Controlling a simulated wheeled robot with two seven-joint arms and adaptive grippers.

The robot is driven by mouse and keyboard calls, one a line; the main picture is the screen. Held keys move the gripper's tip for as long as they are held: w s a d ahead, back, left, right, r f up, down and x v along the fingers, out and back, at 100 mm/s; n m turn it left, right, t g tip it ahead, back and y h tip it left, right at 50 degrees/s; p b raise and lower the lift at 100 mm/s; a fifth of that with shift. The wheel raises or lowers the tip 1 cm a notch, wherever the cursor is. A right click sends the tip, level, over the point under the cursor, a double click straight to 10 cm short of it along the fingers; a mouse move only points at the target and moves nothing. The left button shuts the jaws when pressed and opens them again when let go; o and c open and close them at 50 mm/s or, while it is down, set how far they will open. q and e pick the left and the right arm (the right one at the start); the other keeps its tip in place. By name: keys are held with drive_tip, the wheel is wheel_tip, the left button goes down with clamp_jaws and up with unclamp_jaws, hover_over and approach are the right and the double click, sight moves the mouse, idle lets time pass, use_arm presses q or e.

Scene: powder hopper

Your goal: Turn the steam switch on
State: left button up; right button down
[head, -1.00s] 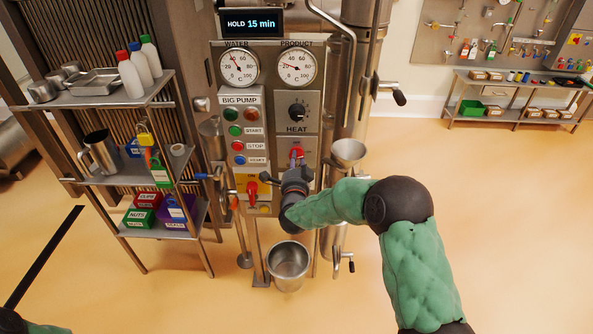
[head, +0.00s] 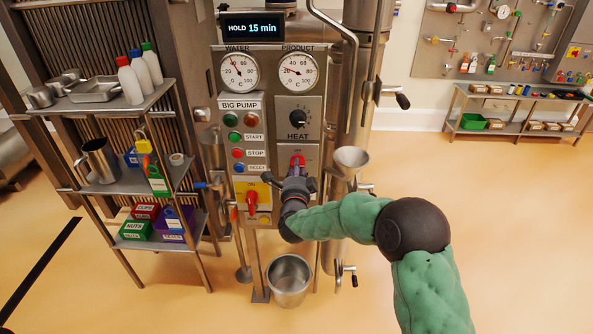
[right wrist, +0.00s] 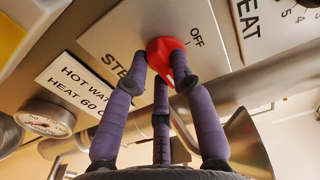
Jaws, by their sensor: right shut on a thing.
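The steam switch is a red knob (head: 297,161) on a metal plate below the HEAT dial. In the right wrist view the red knob (right wrist: 165,52) sits between the partly hidden "STE..." lettering and the "OFF" label (right wrist: 196,37). My right gripper (head: 297,176) is at the front of the panel, just below the knob. In the right wrist view its purple fingers (right wrist: 163,82) are closed around the knob and touch it. They hide part of it, so its exact pointing is hard to tell. My left gripper is out of view.
A yellow plate with another red switch (head: 251,201) is left of my right gripper. A steel funnel (head: 352,158) stands close on the right. A bucket (head: 289,280) is below. A loaded shelf rack (head: 140,187) stands left. Floor at right is open.

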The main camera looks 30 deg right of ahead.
drive_tip(key=c, duration=1)
unclamp_jaws()
drive_tip(key=shift+c, duration=0.2)
drive_tip(key=v, duration=1.2)
drive_tip(key=shift+f, duration=0.1)
